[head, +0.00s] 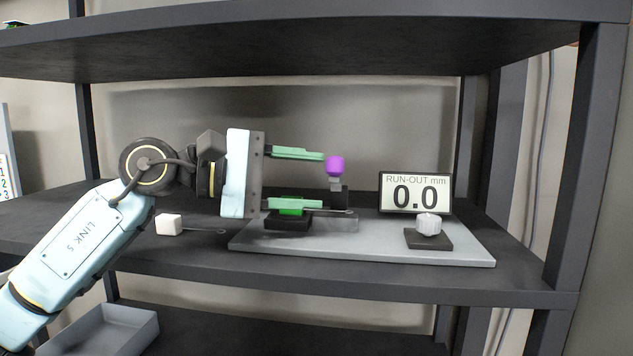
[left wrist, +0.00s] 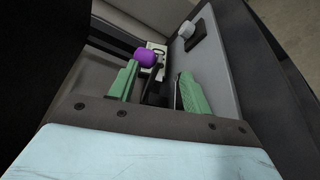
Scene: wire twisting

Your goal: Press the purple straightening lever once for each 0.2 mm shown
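The purple straightening lever (head: 335,164) stands upright on a dark post on the grey base plate (head: 390,248). It also shows in the left wrist view (left wrist: 146,57), close to the upper fingertip. The run-out display (head: 415,194) reads 0.0 mm. My left gripper (head: 323,180) comes in level from the left. Its two green fingers are wide apart, one at knob height and one low near the plate. Its tips end close to the lever; I cannot tell whether they touch it. Nothing is clearly held between them. My right gripper is not in view.
A white knob (head: 429,224) on a dark square sits right on the plate. A bright green part on a black block (head: 288,223) lies behind the lower finger. A white cube (head: 168,224) with a thin rod lies left. The shelf above limits height; a grey tray (head: 110,330) is below.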

